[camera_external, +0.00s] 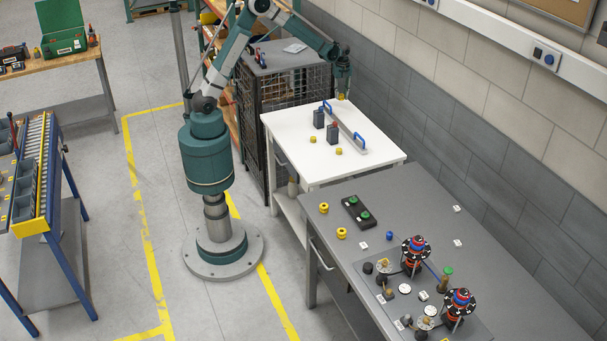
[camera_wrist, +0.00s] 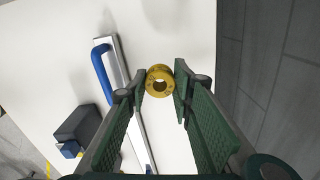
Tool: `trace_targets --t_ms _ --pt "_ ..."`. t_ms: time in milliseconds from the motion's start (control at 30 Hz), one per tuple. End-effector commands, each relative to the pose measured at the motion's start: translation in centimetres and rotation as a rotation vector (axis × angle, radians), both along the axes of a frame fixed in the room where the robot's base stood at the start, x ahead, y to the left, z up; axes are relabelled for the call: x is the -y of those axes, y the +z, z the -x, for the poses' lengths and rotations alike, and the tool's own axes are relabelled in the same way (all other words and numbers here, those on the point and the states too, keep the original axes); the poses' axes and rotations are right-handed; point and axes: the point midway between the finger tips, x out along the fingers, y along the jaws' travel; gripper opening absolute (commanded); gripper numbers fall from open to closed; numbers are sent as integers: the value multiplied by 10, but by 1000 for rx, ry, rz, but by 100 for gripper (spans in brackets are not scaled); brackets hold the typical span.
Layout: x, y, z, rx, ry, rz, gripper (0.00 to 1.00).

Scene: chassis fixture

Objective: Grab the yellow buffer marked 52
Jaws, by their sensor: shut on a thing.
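My gripper (camera_external: 342,93) hangs at the far back end of the white table (camera_external: 299,163). It is shut on a yellow buffer (camera_external: 341,97), a short ring-like piece. In the wrist view my gripper (camera_wrist: 161,83) has the buffer (camera_wrist: 152,76) between its two green fingertips, with the hole facing the camera. No number can be read on it. I cannot tell whether it touches the tabletop. Two more yellow buffers, one (camera_external: 339,151) near the bar and one (camera_external: 311,139) to its left, stand on the white table. Their marks are too small to read.
A metal bar with blue handles (camera_external: 346,128) lies on the white table, close to the gripper in the wrist view (camera_wrist: 103,70). Dark blocks (camera_external: 333,134) stand beside it. The grey bench (camera_external: 400,200) in front holds yellow buffers (camera_external: 324,208) and fixtures. A grey wall (camera_external: 420,110) runs close behind.

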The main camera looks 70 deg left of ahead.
Motion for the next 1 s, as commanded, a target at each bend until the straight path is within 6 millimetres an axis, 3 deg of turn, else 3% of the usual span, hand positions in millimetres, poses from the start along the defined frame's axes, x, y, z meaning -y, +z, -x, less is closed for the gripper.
trace_targets --t_ms 233,1000 --pt "0 14 0 0 0 0 13" --pt "0 14 0 0 0 0 13"
